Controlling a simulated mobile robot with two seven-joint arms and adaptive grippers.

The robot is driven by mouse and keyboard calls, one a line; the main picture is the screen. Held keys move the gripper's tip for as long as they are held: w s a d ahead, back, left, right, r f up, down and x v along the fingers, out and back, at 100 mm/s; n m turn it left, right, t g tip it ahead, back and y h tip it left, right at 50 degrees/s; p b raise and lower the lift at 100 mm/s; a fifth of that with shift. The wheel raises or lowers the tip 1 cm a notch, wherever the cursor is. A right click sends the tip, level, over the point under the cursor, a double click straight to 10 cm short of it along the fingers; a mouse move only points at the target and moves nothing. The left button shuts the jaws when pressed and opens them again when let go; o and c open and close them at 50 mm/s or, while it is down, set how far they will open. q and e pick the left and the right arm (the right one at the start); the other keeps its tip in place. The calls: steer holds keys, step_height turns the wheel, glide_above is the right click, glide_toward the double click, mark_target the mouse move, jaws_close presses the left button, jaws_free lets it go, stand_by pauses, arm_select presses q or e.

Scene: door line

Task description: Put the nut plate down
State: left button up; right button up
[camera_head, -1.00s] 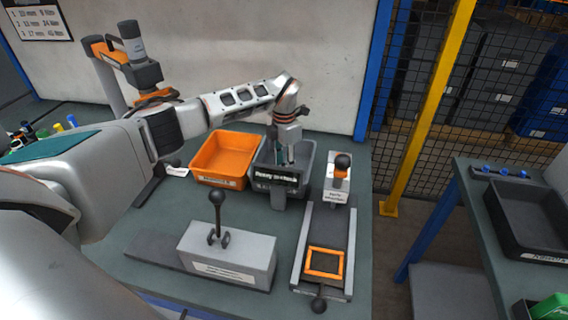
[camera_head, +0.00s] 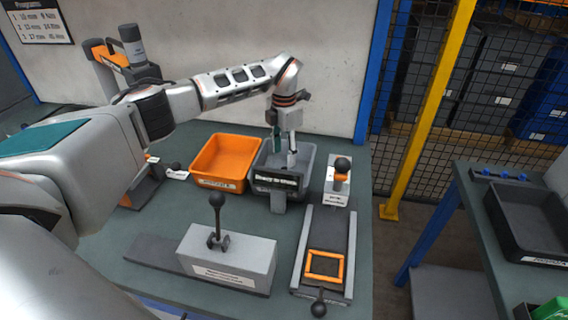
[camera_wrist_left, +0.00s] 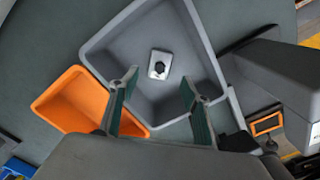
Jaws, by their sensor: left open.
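The nut plate, a small light-grey plate with a dark hexagonal nut on it (camera_wrist_left: 160,64), lies on the floor of the grey bin (camera_wrist_left: 110,42) in the left wrist view. My left gripper (camera_wrist_left: 160,88) is open above the bin, with its two green-sided fingers spread apart and nothing between them. In the head view my left gripper (camera_head: 285,152) points down over the grey bin (camera_head: 305,160), which bears a black label at its front. The nut plate is hidden there by the bin wall and gripper. My right gripper is not in view.
An orange bin (camera_head: 226,143) stands directly left of the grey bin. In front are a grey block with a black lever (camera_head: 228,255) and a rail fixture with an orange frame (camera_head: 324,264). A small black-knobbed station (camera_head: 338,185) stands right of the grey bin.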

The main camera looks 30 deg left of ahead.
arm_select(q)
step_height(320, 180, up, 6)
stand_by(0.8)
